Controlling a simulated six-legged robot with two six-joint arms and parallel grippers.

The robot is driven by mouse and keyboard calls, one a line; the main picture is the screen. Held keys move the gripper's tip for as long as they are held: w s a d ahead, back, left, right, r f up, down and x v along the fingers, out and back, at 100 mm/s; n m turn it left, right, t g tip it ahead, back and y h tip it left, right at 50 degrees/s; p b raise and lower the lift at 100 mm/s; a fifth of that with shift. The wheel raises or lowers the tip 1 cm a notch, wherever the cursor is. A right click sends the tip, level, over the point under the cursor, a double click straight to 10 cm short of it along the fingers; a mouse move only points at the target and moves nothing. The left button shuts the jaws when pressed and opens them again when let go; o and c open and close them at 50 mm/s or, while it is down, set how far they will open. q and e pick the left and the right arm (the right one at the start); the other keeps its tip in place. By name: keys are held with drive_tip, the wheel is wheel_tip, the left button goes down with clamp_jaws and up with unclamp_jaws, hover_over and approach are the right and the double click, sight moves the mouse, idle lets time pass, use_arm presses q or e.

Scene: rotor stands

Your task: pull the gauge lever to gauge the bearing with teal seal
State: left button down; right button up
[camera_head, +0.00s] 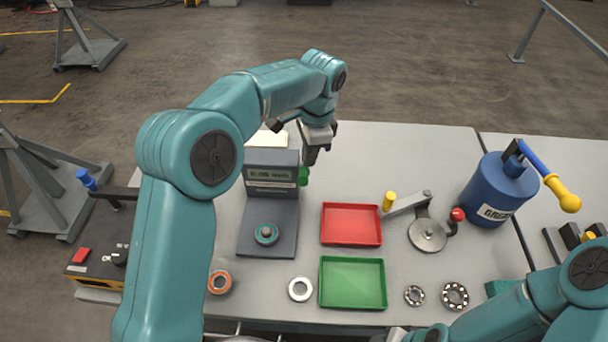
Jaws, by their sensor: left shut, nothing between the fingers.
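The gauge (270,186) is a grey stand with a display on its upright block, whose digits are too small to read surely. A bearing with teal seal (267,235) sits on its base plate. A green knob (303,176) at the right side of the upright block looks like the end of the gauge lever; the rest of the lever is hidden. My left gripper (311,156) is shut and empty, pointing down just above the green knob; I cannot tell whether they touch. My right gripper (396,335) is barely in view at the bottom edge, its fingers not readable.
A red tray (351,224) and an empty green tray (353,283) lie right of the gauge. An orange-sealed bearing (219,282), a pale ring (300,289) and open bearings (455,296) lie in front. A blue grease can (500,190) and a lever fixture (428,235) stand right.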

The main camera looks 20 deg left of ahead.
sight(306, 174)
use_arm(q)
drive_tip(key=f, duration=0.2)
drive_tip(key=shift+w+a+f, duration=0.15)
drive_tip(key=shift+a+f, duration=0.15)
drive_tip(key=shift+f, duration=0.45)
drive_tip(key=shift+s+d+f, duration=0.1)
drive_tip(key=shift+s+f, duration=0.1)
drive_tip(key=shift+f, duration=0.15)
drive_tip(key=shift+w, duration=0.15)
drive_tip(key=shift+f, duration=0.1)
